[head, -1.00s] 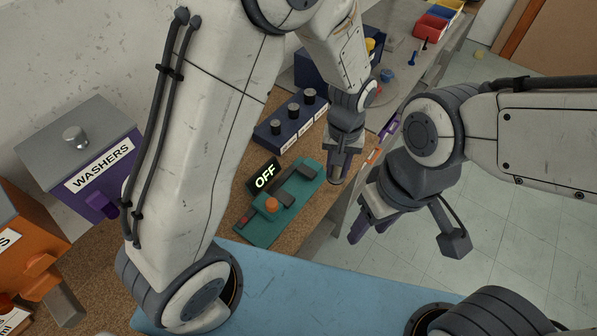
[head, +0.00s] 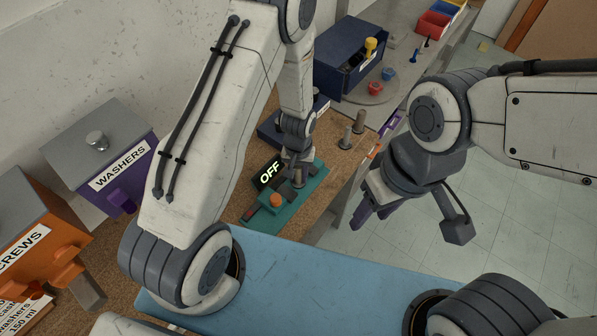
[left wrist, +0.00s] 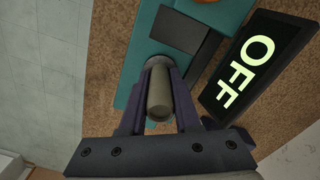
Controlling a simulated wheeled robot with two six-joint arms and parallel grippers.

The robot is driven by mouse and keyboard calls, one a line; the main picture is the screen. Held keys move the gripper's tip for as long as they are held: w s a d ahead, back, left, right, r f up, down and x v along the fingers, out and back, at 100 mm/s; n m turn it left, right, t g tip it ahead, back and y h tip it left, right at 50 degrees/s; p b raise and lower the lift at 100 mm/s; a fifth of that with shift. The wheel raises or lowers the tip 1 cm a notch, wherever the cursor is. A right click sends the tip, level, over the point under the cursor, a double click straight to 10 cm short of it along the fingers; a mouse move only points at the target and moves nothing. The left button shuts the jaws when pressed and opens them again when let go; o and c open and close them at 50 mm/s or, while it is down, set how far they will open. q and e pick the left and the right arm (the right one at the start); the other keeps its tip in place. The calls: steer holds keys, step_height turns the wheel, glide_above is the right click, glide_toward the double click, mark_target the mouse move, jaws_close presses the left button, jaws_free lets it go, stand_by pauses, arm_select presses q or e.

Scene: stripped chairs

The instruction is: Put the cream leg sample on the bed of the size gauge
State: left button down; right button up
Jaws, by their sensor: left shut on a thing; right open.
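The size gauge (head: 262,219) is a teal base on the cork-topped bench, with dark blocks, an orange knob and a dark display (head: 268,174) reading OFF. It also shows in the left wrist view (left wrist: 208,14). My left gripper (head: 297,181) is over the gauge's far half, pointing down. In the left wrist view it is shut on a dull grey-beige cylinder, the cream leg sample (left wrist: 159,97), seen nearly end-on between the fingers. Whether its lower end touches the bed is hidden. My right gripper (head: 374,214) is open and empty, off the bench's right side over the floor.
A dark blue block (head: 268,133) stands just behind the gauge, partly hidden by my left arm. A navy bin (head: 345,58) is further back. Washers (head: 121,170) and screws (head: 28,232) dispensers stand left.

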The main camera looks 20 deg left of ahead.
arm_select(q)
steer(key=shift+f, duration=0.2)
steer(key=c, duration=0.6)
jaws_free()
